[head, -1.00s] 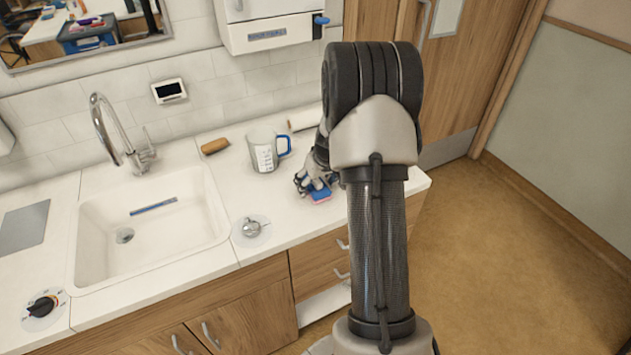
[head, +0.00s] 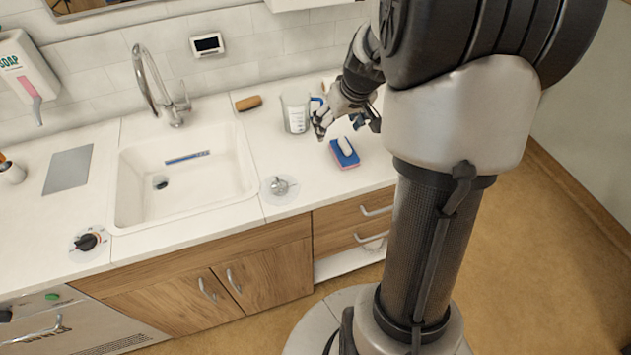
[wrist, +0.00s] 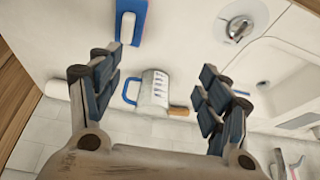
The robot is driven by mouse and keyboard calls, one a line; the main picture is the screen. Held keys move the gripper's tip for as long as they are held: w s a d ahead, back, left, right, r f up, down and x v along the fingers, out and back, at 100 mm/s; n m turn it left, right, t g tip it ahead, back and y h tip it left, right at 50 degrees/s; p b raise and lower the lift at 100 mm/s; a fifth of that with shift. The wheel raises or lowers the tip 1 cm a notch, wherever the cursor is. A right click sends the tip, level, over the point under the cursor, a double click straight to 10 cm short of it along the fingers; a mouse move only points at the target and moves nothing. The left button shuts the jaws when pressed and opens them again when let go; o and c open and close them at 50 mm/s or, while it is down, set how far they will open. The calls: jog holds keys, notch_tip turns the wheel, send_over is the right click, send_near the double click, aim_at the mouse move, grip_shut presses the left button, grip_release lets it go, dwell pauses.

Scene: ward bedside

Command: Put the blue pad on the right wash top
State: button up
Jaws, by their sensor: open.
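The blue pad (head: 344,154) lies on the white counter to the right of the sink, which is the right wash top (head: 315,185). It has a blue upper face, a pink lower layer and a white grip on top. My gripper (head: 345,122) is open and empty above the counter, just behind the pad and apart from it. In the wrist view, the pad (wrist: 138,30) is at the top, beyond the spread fingers of my gripper (wrist: 160,85). Its top end is cut off by the frame edge.
A measuring jug (head: 296,114) with a blue handle stands close by my gripper. A brown wooden piece (head: 248,103) lies by the wall. A round metal knob (head: 280,187) sits left of the pad. The sink (head: 190,195) holds a blue strip. Counter in front of the pad is clear.

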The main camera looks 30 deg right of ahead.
jog(key=s+a+r+n, duration=0.1)
jog(key=s+a+r, duration=0.35)
jog(key=a, duration=0.35)
jog(key=s+a+r, duration=0.3)
jog(key=a+r, duration=0.2)
jog(key=a, duration=0.2)
jog(key=s+a, duration=0.4)
jog(key=s, duration=0.3)
jog(key=s+a+n, duration=0.1)
jog(key=s+a, duration=0.4)
jog(key=s, duration=0.3)
jog(key=shift+r+y, duration=0.4)
jog(key=shift+a, duration=0.1)
